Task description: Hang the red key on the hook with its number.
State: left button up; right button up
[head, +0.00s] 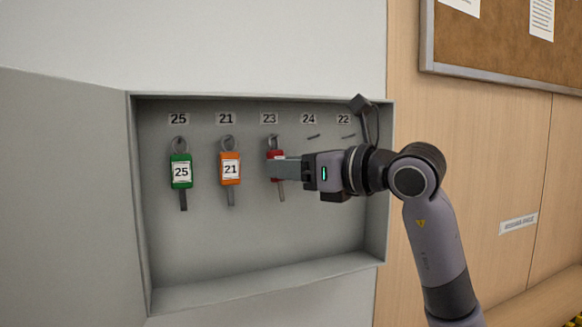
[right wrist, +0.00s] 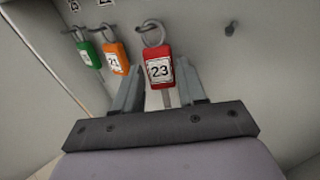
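The red key (head: 274,154) has a red tag that reads 23 and a metal shaft pointing down. It is in the wall cabinet below the plate numbered 23 (head: 270,118). In the right wrist view the red key (right wrist: 159,72) has its ring around the hook (right wrist: 142,29). My left gripper is not in view.
A green key 25 (head: 181,171) and an orange key 21 (head: 230,168) hang to the left under matching plates. The hooks under 24 (head: 313,136) and 22 (head: 348,135) are empty. The cabinet's door (head: 70,200) stands open at left; its bottom ledge (head: 265,282) is clear.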

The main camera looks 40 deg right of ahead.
jog(key=shift+o, duration=1.3)
jog(key=b+v, duration=0.2)
jog(key=v, duration=0.5)
jog(key=shift+s+r, duration=0.1)
